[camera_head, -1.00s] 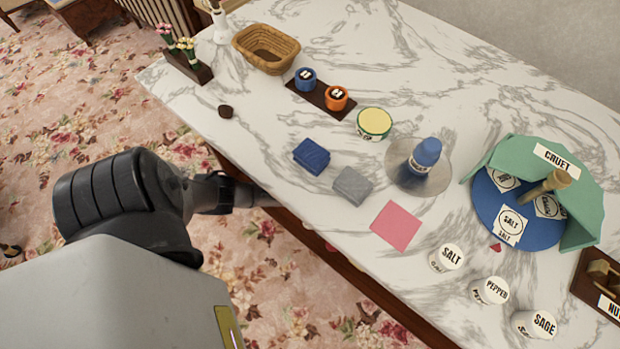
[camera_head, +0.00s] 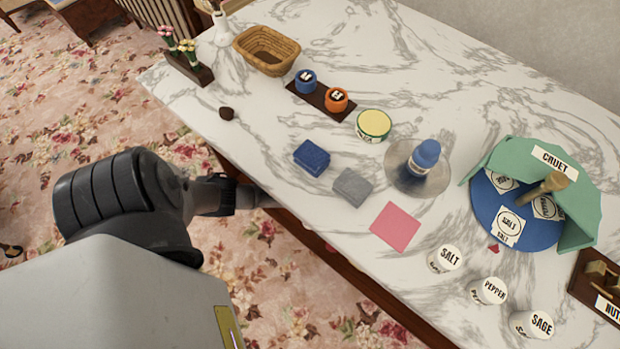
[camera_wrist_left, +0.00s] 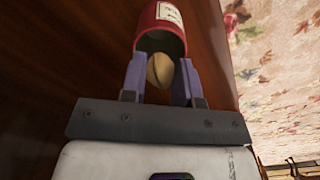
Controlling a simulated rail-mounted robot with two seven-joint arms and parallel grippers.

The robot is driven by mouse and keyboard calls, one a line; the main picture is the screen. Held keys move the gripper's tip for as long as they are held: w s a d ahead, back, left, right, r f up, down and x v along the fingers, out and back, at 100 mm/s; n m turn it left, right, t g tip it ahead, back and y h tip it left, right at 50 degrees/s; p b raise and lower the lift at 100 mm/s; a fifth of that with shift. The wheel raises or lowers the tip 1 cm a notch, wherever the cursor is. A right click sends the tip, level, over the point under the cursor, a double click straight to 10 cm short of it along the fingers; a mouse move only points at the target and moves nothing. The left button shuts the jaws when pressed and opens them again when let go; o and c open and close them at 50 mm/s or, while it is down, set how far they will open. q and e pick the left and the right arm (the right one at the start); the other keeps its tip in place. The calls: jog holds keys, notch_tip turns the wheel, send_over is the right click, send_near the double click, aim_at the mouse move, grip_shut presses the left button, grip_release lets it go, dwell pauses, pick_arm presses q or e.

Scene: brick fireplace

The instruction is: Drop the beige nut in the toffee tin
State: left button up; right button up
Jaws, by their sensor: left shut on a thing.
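The beige nut (camera_wrist_left: 160,70) is between the two fingers of my left gripper (camera_wrist_left: 161,75) in the left wrist view, and the gripper is shut on it. The red toffee tin (camera_wrist_left: 160,22), with a pale label, is just beyond the fingertips, its dark open mouth toward the camera. The nut overlaps the mouth in this view; I cannot tell whether it is inside the rim. In the head view my left arm reaches to the counter's front edge, which hides the gripper, nut and tin. My right gripper is not in view.
The marble counter (camera_head: 290,210) holds a wicker basket (camera_head: 266,50), a blue bottle (camera_head: 425,160), a green-and-blue cruet stand (camera_head: 515,225), and salt (camera_head: 445,259), pepper (camera_head: 488,291) and sage (camera_head: 533,324) pots. Dark wood surrounds the tin; flowered carpet (camera_wrist_left: 270,60) lies to the right.

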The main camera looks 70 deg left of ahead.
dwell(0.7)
pick_arm(q)
jog(key=o, duration=1)
jog(key=shift+c, duration=0.2)
jog(key=shift+r+p, duration=0.15)
jog(key=shift+p, duration=0.25)
notch_tip(320, 180, up, 5)
jog(key=p, duration=0.5)
jog(key=shift+d, duration=0.1)
